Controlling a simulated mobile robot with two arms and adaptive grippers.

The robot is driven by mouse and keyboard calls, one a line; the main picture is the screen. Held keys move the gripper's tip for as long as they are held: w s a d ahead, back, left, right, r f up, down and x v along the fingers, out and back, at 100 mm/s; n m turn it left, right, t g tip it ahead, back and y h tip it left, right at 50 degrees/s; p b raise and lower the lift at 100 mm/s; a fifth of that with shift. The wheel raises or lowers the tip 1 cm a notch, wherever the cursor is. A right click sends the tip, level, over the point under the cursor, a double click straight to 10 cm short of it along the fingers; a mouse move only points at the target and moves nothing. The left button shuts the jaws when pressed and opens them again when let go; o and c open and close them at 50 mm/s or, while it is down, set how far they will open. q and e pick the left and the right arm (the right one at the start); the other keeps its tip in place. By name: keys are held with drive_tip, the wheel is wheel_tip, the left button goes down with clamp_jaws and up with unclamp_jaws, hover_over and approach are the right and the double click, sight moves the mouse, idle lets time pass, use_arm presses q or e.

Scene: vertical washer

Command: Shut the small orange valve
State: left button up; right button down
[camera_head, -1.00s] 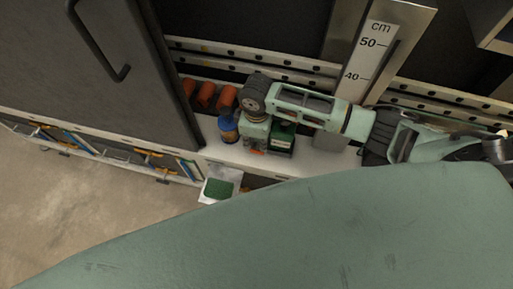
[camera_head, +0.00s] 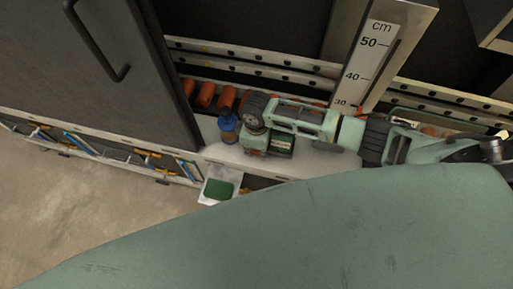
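My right arm reaches in from the right over a white shelf. Several orange cylindrical parts (camera_head: 206,95) stand in a row at the back of the shelf. I cannot tell which orange part, if any, is the small valve; it may be hidden by my gripper. My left gripper is not in view.
A dark door with a handle (camera_head: 98,45) stands at the left. A metal post with a cm scale (camera_head: 371,60) rises behind my arm. Slotted rails (camera_head: 250,57) run behind. Open floor lies lower left.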

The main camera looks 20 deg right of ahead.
drive_tip(key=shift+w, duration=0.1)
drive_tip(key=shift+w+a+r+g+h+p, duration=0.2)
drive_tip(key=shift+r+g+h+p, duration=0.15)
drive_tip(key=shift+h+p, duration=0.2)
drive_tip(key=shift+g+h, duration=0.45)
drive_tip(key=shift+h, duration=0.2)
drive_tip(key=c, duration=2.2)
unclamp_jaws()
drive_tip(key=shift+o, duration=0.2)
drive_tip(key=v, duration=1.2)
